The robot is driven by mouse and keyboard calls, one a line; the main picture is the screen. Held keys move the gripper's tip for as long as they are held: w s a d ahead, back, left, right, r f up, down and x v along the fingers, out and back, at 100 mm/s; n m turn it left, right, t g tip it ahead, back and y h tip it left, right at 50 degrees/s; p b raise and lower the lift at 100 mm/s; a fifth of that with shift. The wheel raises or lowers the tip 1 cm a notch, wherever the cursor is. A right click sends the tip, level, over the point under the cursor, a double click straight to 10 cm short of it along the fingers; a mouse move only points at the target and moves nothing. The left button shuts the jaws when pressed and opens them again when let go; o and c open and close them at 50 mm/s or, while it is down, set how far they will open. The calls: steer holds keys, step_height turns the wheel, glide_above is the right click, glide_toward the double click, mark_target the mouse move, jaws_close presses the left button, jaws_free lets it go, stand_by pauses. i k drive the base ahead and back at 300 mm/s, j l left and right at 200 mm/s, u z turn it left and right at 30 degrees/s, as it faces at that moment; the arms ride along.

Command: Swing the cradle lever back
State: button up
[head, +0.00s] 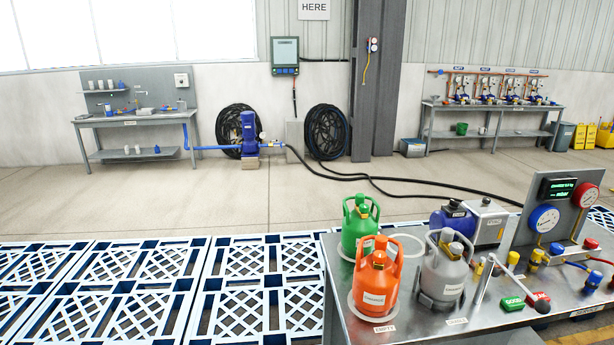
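The grey cylinder (446,268) stands upright on the steel bench, in a dark cradle (440,302) behind a small label that seems to read "CRADLE" (457,321). The lever (514,278) is a thin pale rod just right of the cylinder. It slopes down to the right from the top of a short silver post (484,281) to a dark knob (542,307) near the bench's front. How the post joins the cradle is hard to make out. My gripper is not in view.
Orange (377,281) and green (359,226) cylinders stand left of the grey one. A gauge panel (555,216), blue pump (452,219), green block (512,304) and red block (541,296) share the bench (415,331). Blue pallets (120,290) cover the floor left; open floor (180,205) lies beyond.

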mark_target(542, 307)
steer(key=z, duration=1.35)
steer(key=i+j+u, duration=0.15)
steer(key=u, duration=0.25)
steer(key=i+u, duration=0.35)
steer(key=k+j, duration=0.05)
steer(key=k, duration=0.05)
